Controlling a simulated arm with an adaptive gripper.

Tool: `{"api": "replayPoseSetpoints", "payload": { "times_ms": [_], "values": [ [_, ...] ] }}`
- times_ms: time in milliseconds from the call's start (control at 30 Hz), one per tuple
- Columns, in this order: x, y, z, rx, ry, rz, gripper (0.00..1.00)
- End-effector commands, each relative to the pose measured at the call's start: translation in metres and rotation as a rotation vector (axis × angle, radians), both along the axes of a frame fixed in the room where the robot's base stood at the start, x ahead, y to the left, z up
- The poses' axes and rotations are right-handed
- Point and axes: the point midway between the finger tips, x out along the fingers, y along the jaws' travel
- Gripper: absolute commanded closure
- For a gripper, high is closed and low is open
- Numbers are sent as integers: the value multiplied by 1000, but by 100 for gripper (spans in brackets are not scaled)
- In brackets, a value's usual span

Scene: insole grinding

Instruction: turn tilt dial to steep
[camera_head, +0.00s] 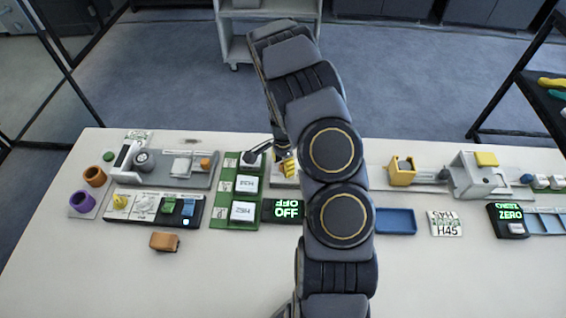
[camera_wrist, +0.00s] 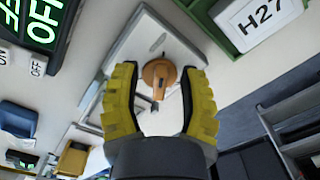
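An orange dial (camera_wrist: 159,77) with a raised pointer knob sits on a pale grey plate (camera_wrist: 138,42) in the wrist view. Its knob points down in the picture, slightly left. My gripper (camera_wrist: 160,72) is open, with one yellow ribbed finger on each side of the dial. Gaps show between the fingers and the dial, and nothing is held. In the head view my gripper (camera_head: 283,165) is partly hidden behind my arm, over the back middle of the table. The dial cannot be made out there. I see no readable tilt marks.
A green tray (camera_head: 222,207) with white labelled blocks stands left of my gripper. A black display (camera_head: 288,210) reading OFF lies just in front. A blue tray (camera_head: 396,221) and a yellow-topped machine (camera_head: 480,175) stand to the right. The table front (camera_head: 200,285) is mostly clear.

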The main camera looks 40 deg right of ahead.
Motion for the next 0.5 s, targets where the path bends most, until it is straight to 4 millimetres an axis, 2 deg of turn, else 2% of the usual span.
{"api": "replayPoseSetpoints", "payload": {
  "times_ms": [267,367,500],
  "values": [
    [1,-1,4,-1,-2,1,59],
    [1,-1,16,-4,-4,1,59],
    [2,-2,42,-7,-7,0,59]
  ]
}}
